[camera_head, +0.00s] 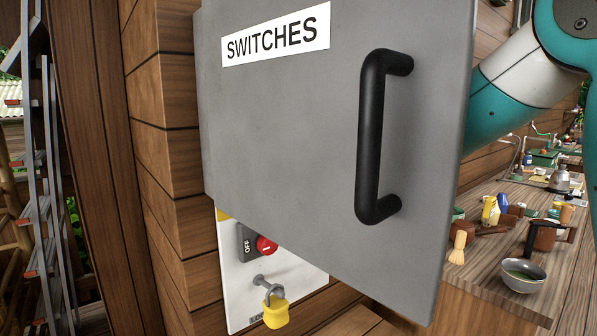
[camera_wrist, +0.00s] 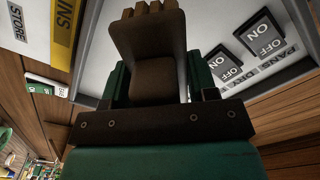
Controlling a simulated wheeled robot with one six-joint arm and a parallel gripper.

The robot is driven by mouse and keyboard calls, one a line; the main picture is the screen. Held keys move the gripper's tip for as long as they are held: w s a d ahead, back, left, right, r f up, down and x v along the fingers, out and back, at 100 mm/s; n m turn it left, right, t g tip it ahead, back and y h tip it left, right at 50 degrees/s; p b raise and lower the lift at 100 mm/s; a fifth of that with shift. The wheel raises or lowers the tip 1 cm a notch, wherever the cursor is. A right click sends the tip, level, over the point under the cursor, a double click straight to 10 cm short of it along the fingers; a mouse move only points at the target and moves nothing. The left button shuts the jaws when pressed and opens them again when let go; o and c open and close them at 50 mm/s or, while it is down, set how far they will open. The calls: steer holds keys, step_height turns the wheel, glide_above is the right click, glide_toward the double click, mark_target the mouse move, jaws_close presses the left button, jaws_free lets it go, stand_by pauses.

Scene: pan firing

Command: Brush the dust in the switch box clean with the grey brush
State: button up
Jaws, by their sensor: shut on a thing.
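The switch box's grey door (camera_head: 290,130) stands open across the head view, with a SWITCHES label and black handle. It hides the box's inside and my gripper there. In the wrist view the box's pale panel (camera_wrist: 215,28) carries two dark ON/OFF switches (camera_wrist: 265,38) (camera_wrist: 228,70). My gripper (camera_wrist: 155,98) is shut on a dark brown-looking brush (camera_wrist: 150,40) with tan tufts at its top end. The brush overlaps the panel in the picture; I cannot tell whether it touches. I cannot make out dust.
Below the door, a white plate (camera_head: 238,285) holds a red OFF knob (camera_head: 266,246) and a yellow padlock (camera_head: 275,312). A ladder (camera_head: 45,190) stands at left. A cluttered wooden bench (camera_head: 495,255) lies at right, with a bowl (camera_head: 523,275) and a small whisk (camera_head: 459,247).

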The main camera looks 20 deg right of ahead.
steer(key=shift+w+a+r+p, duration=0.25)
steer(key=shift+w+p, duration=0.15)
steer(key=shift+w, duration=0.1)
steer(key=shift+p+x, duration=1.15)
steer(key=shift+x, duration=1.25)
steer(key=shift+x, duration=0.9)
steer(key=shift+f, duration=0.2)
steer(key=w+d+b, duration=0.2)
steer(key=d, duration=0.5)
steer(key=w+d+b, duration=0.2)
steer(key=d, duration=0.5)
steer(key=shift+w+d+b, duration=0.3)
steer(key=shift+w+b, duration=0.05)
steer(key=shift+b, duration=0.05)
steer(key=shift+a, duration=0.15)
